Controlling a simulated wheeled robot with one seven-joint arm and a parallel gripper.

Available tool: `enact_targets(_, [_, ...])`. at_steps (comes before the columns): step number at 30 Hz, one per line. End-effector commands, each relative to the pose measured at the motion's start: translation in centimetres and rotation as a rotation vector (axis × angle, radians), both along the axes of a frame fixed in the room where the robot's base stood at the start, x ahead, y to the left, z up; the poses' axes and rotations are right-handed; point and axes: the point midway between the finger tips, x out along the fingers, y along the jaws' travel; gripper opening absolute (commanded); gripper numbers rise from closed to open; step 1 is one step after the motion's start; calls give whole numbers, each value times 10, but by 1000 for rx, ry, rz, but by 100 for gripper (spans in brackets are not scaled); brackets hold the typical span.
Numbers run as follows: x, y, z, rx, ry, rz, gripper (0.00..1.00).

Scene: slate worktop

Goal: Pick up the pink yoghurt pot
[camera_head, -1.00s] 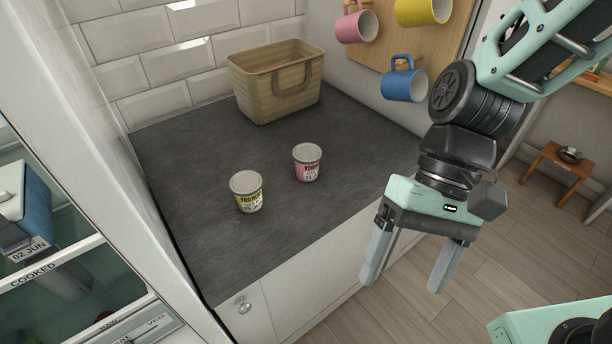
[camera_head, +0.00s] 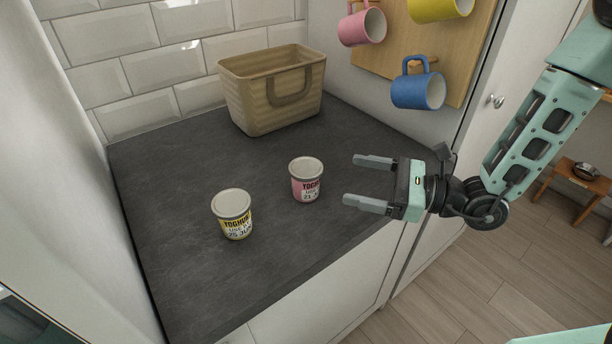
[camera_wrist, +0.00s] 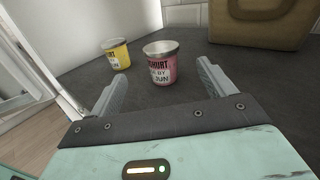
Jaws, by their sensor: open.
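The pink yoghurt pot (camera_head: 306,184) stands upright on the slate worktop, with a pale lid and a dated label. My gripper (camera_head: 360,180) is open and empty, level and pointing left at the pink pot, a short gap to its right. In the wrist view the pink pot (camera_wrist: 161,66) appears ahead, between the lines of the two fingers (camera_wrist: 158,90) and beyond their tips. A yellow yoghurt pot (camera_head: 233,216) stands upright to the left and nearer the front; it also shows in the wrist view (camera_wrist: 117,55).
A beige basket (camera_head: 248,101) stands at the back of the worktop (camera_head: 180,170) against the tiled wall. Pink (camera_head: 360,28), yellow and blue (camera_head: 416,91) mugs hang on a wooden board at the right, the blue one above my gripper. The worktop between pots and basket is clear.

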Motion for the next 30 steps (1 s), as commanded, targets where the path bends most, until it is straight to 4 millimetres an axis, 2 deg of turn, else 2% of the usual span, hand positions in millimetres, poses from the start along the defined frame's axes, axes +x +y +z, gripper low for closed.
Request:
enact_targets(3, [7, 25, 2, 0, -1, 5, 82])
enact_targets(7, [14, 45, 2, -1, -1, 5, 82])
enact_targets(14, [20, 60, 2, -1, -1, 3, 82])
enact_targets(24, [37, 101, 5, -2, -1, 4, 82])
enact_targets(30, [39, 106, 4, -2, -1, 3, 82])
